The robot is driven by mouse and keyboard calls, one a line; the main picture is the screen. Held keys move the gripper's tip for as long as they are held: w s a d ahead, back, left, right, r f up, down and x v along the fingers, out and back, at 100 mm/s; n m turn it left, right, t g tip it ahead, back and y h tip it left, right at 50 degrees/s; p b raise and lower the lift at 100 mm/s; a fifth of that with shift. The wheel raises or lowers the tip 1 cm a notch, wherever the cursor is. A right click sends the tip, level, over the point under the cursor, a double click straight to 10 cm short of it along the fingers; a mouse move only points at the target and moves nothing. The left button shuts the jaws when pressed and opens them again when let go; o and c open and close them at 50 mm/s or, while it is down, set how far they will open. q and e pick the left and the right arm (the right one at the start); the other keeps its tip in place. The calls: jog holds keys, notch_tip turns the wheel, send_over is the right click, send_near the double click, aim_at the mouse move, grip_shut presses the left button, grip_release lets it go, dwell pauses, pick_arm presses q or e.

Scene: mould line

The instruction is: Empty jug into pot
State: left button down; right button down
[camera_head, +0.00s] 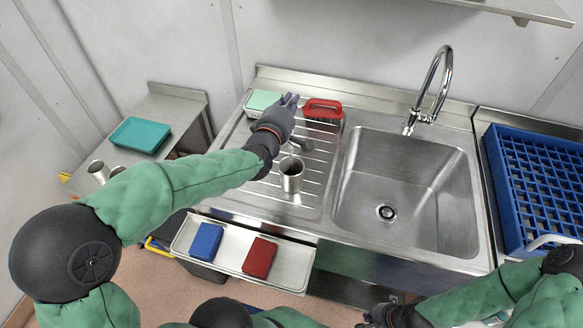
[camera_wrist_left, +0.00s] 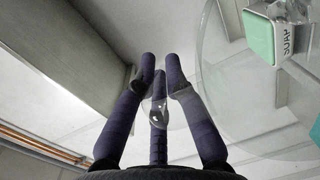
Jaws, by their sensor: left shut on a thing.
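My left gripper (camera_head: 291,104) is above the drainboard and shut on a clear, see-through jug. The jug's glassy outline (camera_wrist_left: 232,95) shows large beside the fingers in the left wrist view. In the head view the jug is hard to make out against the steel. A metal pot (camera_head: 291,181) stands upright on the ribbed drainboard, just below and in front of the left gripper. A thin pale streak shows over the pot's mouth; I cannot tell whether it is liquid or glass. My right gripper (camera_head: 380,314) is low at the bottom edge, and its fingers are unclear.
A green-topped soap box (camera_head: 262,101) and a red brush (camera_head: 323,109) are behind the pot. The sink (camera_head: 400,180) is to the right, with a blue rack (camera_head: 540,180) beyond. A front tray (camera_head: 232,240) holds blue and red sponges. A teal tray (camera_head: 139,134) is left.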

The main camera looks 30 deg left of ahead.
pick_arm(q)
jog(key=shift+s+d+r+t+b, duration=0.1)
jog(key=shift+s+d+t+b, duration=0.15)
jog(key=shift+b, duration=0.55)
jog(key=shift+s+r, duration=0.1)
